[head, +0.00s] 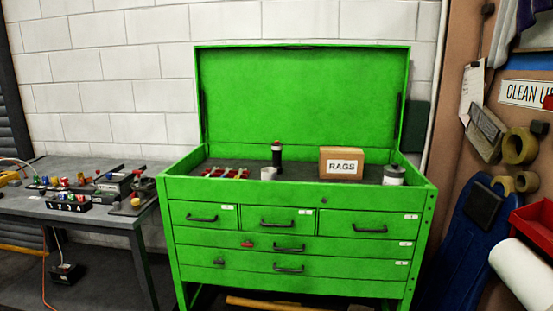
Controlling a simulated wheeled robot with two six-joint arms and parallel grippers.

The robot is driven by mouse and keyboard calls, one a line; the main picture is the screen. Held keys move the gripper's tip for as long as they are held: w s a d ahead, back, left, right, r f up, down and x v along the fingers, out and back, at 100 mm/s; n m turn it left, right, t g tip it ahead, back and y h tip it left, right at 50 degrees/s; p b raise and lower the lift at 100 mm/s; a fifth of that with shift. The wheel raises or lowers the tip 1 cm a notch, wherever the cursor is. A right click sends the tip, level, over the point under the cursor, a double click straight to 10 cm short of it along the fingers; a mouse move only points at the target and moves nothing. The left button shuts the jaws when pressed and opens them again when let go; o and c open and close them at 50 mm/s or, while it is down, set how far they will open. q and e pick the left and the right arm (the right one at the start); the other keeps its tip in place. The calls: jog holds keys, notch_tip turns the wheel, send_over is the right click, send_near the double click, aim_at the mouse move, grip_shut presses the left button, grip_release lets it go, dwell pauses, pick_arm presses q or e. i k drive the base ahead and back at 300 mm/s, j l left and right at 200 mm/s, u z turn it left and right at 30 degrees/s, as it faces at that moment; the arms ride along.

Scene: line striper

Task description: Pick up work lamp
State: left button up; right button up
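A slim black upright item with a reddish top (277,158) stands in the open top of the green tool chest (300,190), near the back and left of the middle. It may be the work lamp, but it is too small to be sure. Neither of my grippers shows in the head view.
In the chest top are red-handled tools (225,173), a small pale cup (268,173), a RAGS box (341,163) and a grey can (393,175). The raised lid (300,95) stands behind. A cluttered workbench (75,210) is at left; a red bin (535,220) is at right.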

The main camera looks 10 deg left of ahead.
aim_at(276, 150)
jog(key=i+j+z, duration=0.2)
jog(key=i+j, duration=0.2)
jog(key=i, duration=0.2)
jog(key=i+j+z, duration=0.2)
jog(key=i+j, duration=0.35)
jog(key=i, duration=0.05)
